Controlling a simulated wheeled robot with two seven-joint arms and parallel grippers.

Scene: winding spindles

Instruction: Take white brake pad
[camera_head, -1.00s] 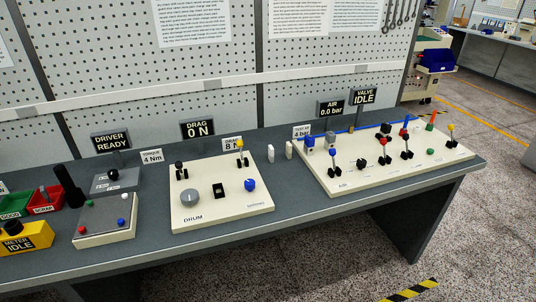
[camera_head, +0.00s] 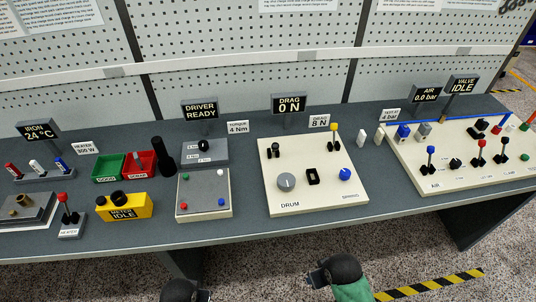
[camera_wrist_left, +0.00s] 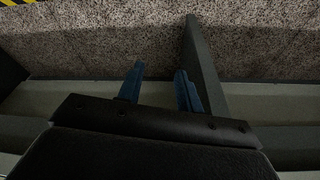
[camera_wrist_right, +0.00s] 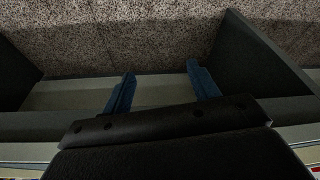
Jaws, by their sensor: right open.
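Two small upright pale blocks stand on the bench between the drum panel and the air panel. The left block (camera_head: 362,136) looks white and the right block (camera_head: 380,133) looks slightly creamier; the white one seems to be the white brake pad. They stand a little apart from each other. My left gripper (camera_wrist_left: 160,68) is open with nothing between its fingers. My right gripper (camera_wrist_right: 160,68) is open and empty too. Both wrist views show the floor and the bench's underside structure, with no pad in them.
The drum panel (camera_head: 315,190) with its knobs and yellow-topped lever stands left of the blocks. The air panel (camera_head: 425,180) with several levers is on the right. The bench front strip is clear.

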